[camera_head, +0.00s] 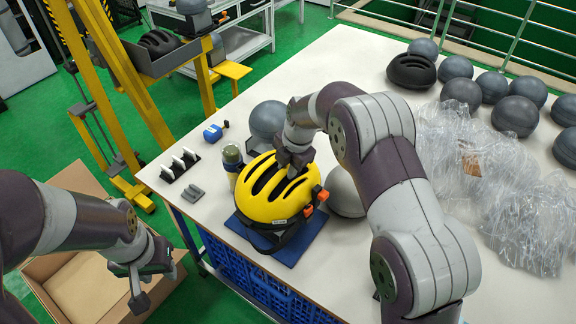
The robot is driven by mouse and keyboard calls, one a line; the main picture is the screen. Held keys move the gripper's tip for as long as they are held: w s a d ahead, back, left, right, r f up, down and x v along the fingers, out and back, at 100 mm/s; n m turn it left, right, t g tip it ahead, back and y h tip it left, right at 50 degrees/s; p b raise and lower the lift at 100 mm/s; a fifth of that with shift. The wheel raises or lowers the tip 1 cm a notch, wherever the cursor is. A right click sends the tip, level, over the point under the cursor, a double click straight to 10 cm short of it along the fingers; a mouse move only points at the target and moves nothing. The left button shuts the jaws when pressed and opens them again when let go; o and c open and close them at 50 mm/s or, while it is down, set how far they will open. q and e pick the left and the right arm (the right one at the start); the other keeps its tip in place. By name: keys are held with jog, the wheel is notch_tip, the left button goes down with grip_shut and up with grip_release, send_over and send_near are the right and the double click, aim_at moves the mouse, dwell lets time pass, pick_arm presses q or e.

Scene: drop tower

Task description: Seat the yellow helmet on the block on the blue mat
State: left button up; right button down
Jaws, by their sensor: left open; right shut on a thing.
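The yellow helmet (268,196) with black vents and an orange clip is above the blue mat (306,241) near the table's front left edge. My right gripper (291,166) is shut on the helmet from above. The helmet hides the block and most of the mat, so I cannot tell whether it rests on the block. My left gripper (139,290) is open and empty, off the table over the open cardboard box (85,185).
Several dark grey balls (456,67) and a black helmet (411,70) stand at the back right. Clear plastic bags (500,190) cover the right side. A grey ball (268,119), a blue tape measure (213,132) and a jar (232,156) stand close to the helmet. A yellow tower (95,85) is left.

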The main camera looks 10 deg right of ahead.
jog(key=shift+f+b, duration=0.45)
jog(key=shift+f, duration=0.05)
dwell(0.3)
jog(key=c, duration=0.9)
grip_release()
jog(key=c, duration=0.3)
jog(key=shift+r, duration=0.15)
jog(key=shift+r+p, duration=0.7)
jog(key=shift+r, duration=0.25)
